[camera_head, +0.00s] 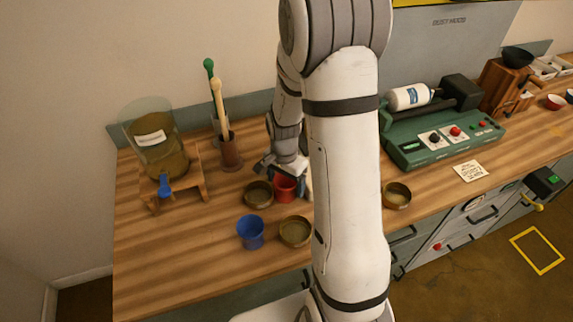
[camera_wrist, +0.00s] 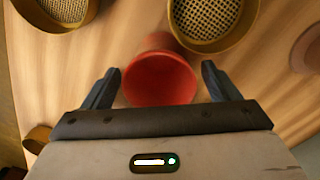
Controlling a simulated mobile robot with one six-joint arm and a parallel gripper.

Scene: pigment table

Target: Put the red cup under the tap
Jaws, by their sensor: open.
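The red cup (camera_head: 285,187) stands upright on the wooden table, partly hidden by my gripper and arm. In the wrist view the red cup (camera_wrist: 160,79) sits between the two fingers of my gripper (camera_wrist: 158,85), with a gap on each side. My gripper (camera_head: 284,172) is open and comes down over the cup from behind. A jar of brown pigment with a blue tap (camera_head: 165,187) sits on a wooden stand (camera_head: 204,178) at the left of the table. The space under the tap shows no cup.
A blue cup (camera_head: 250,232) and brass sieves (camera_head: 258,194) (camera_head: 295,231) stand close to the red cup. A brown pot (camera_head: 229,152) holding long-handled tools is behind. A green machine (camera_head: 440,140) is at right. Bare tabletop (camera_head: 180,250) lies front left.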

